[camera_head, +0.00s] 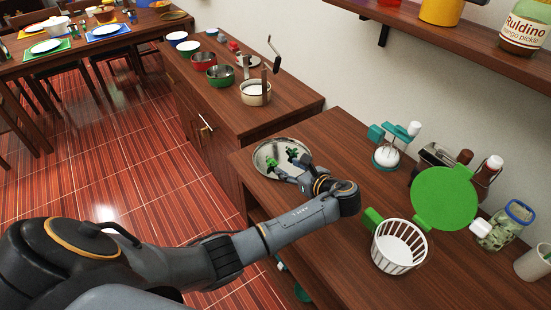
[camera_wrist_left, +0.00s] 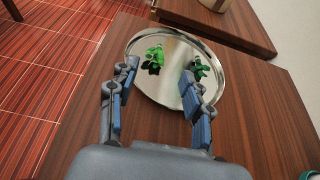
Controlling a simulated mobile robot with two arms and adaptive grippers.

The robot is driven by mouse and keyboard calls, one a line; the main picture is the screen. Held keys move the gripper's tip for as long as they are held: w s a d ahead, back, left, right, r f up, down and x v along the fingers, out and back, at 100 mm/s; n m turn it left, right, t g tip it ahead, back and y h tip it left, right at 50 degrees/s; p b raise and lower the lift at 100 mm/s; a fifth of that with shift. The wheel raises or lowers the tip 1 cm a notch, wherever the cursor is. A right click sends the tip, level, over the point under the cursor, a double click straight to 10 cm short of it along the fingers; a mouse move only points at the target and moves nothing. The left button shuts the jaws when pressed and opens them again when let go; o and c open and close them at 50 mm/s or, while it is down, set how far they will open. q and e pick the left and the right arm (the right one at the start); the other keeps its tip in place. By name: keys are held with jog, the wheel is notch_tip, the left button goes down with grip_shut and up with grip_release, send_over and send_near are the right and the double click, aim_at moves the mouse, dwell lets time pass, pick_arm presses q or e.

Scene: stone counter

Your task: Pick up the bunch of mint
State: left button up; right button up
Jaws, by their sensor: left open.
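A round shiny metal tray (camera_head: 263,152) lies on the wooden counter; it also shows in the wrist view (camera_wrist_left: 172,88). Two small green leafy bunches are on it: a brighter one on the left (camera_wrist_left: 154,56) and one on the right (camera_wrist_left: 200,67). I cannot tell for sure which is the mint. My left gripper (camera_head: 290,172) is open and empty at the tray's near side. In the wrist view its fingers (camera_wrist_left: 158,73) are spread, with the left bunch beyond the gap and the right bunch partly behind the right finger. My right gripper is not in view.
Pots (camera_head: 255,92) stand on the farther counter. A shelf (camera_head: 450,35) juts from the wall. Bare wood lies near the tray.

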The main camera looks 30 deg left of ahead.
aim_at(272, 160)
pick_arm(q)
jog(key=x, duration=0.4)
jog(key=shift+s+a, duration=0.1)
jog(key=shift+a, duration=0.3)
jog(key=shift+w+a+f, duration=0.2)
jog(key=shift+f, duration=0.05)
jog(key=shift+w+a+f, duration=0.1)
jog(key=shift+w+a, duration=0.05)
jog(key=x, duration=0.4)
jog(key=shift+w+f, duration=0.15)
jog(key=shift+f, duration=0.05)
jog(key=shift+w+a+f, duration=0.15)
jog(key=shift+a+f, duration=0.05)
jog(key=shift+a, duration=0.1)
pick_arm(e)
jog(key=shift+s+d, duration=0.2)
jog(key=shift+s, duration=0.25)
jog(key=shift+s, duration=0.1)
pick_arm(q)
jog(key=c, duration=0.6)
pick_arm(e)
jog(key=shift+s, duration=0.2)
